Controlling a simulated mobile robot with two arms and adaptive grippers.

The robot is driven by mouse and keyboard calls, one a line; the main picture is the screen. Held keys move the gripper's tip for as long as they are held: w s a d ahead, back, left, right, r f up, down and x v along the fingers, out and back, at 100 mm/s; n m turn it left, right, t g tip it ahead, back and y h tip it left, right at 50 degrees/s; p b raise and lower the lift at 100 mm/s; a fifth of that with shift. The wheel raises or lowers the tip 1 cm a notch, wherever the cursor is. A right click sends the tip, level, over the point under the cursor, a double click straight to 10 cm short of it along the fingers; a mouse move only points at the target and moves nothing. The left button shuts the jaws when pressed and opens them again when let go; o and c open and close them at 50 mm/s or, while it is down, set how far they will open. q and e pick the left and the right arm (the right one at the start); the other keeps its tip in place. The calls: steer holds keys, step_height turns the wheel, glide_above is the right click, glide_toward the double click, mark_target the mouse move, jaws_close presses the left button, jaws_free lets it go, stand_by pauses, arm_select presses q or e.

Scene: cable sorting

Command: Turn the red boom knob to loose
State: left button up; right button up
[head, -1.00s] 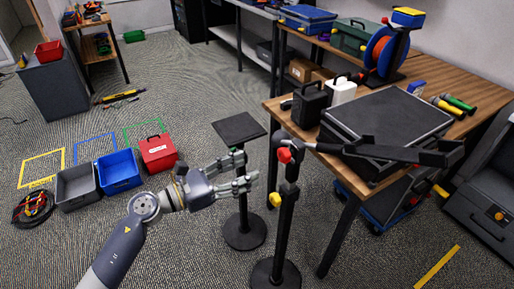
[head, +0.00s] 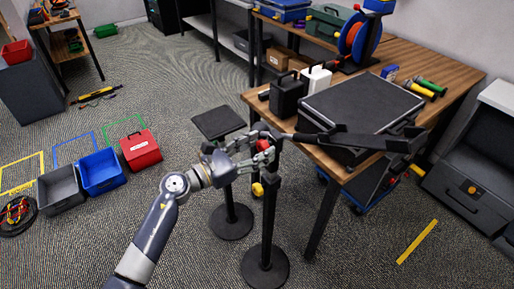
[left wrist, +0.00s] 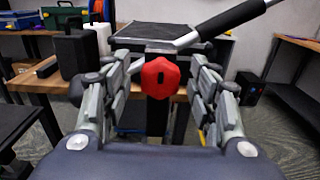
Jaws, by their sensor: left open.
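The red boom knob (head: 263,146) sits at the top of a black stand (head: 268,225), where a black boom (head: 345,139) joins it and runs right over the table. In the left wrist view the knob (left wrist: 160,78) faces me with a dark upright slot mark in its middle. My left gripper (head: 262,144) is open, with its fingers on both sides of the knob. In the left wrist view gaps show between the knob and the fingers. A yellow knob (head: 257,189) is lower on the stand. My right gripper is not in view.
The wooden table (head: 260,107) holds a large black case (head: 360,105), with black and white containers beside it. A small stand with a square black top (head: 218,122) is left of the boom stand. Red, blue and grey bins stand on the floor farther left.

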arm_select(q)
steer(key=c, duration=1.1)
steer(key=shift+o, duration=0.2)
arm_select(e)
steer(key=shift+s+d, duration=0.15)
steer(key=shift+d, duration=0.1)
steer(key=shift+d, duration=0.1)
